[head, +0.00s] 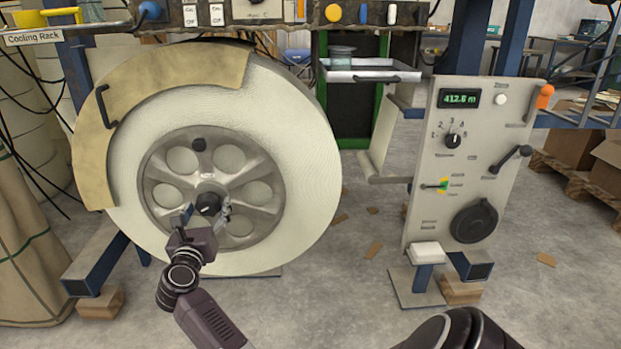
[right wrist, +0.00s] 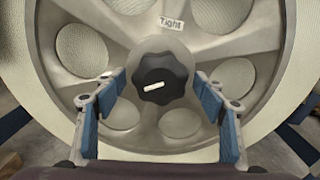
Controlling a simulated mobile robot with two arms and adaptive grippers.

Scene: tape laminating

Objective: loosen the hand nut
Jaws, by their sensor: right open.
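The hand nut (head: 208,204) is a black lobed knob at the hub of a large wheel (head: 160,185) with a grey spoked face. In the right wrist view the hand nut (right wrist: 165,70) carries a white mark and sits near the middle, below a label reading "Tight" (right wrist: 173,22). My right gripper (head: 207,212) is open in front of the hub. In the right wrist view its blue-padded fingers (right wrist: 158,92) stand left and right of the nut, with visible gaps on both sides. My left gripper is not in view.
A tan curved guard (head: 160,82) with a black handle covers the wheel's upper left. A shallow tray (head: 362,72) is behind. The floor between wheel and panel is mostly clear, with scraps.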

